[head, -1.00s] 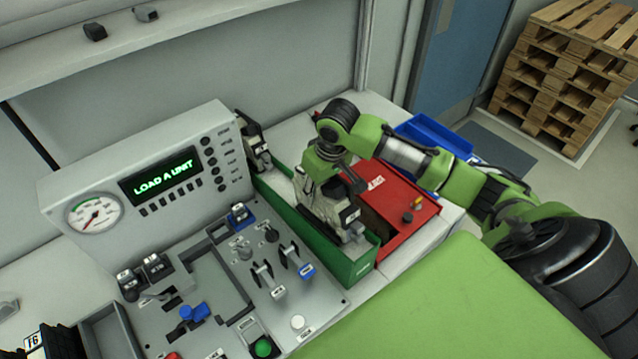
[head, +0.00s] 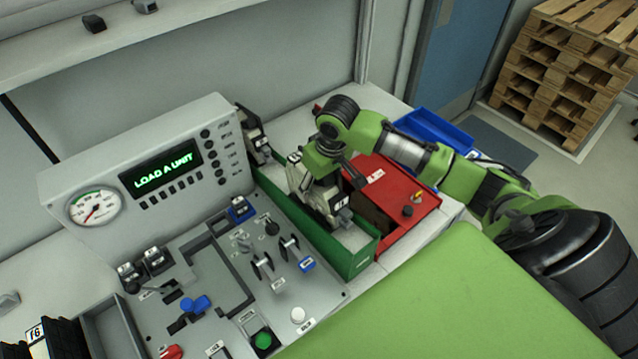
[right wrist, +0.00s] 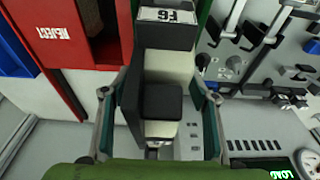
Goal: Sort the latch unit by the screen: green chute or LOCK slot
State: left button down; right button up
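A black and cream latch unit (head: 340,207) shows at the green chute (head: 352,262), its lower end overlapping the chute's opening. My right gripper (head: 322,180) is on the unit from above. In the right wrist view the latch unit (right wrist: 168,65), with a white label, lies between the two fingers of my right gripper (right wrist: 160,95), which bear on its sides. I cannot tell whether its base touches the chute. The screen (head: 161,170) reads LOAD A UNIT in green. I cannot pick out the LOCK slot. My left gripper is not in view.
A red bin (head: 408,190), marked REJECT in the right wrist view, stands right of the chute. A blue bin (head: 437,130) is behind it. Another unit (head: 252,137) stands beside the console. The panel (head: 290,290) carries levers, knobs and buttons. Pallets (head: 560,70) stand far right.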

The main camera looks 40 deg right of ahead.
jog(key=v, duration=1.2)
dwell(1.2)
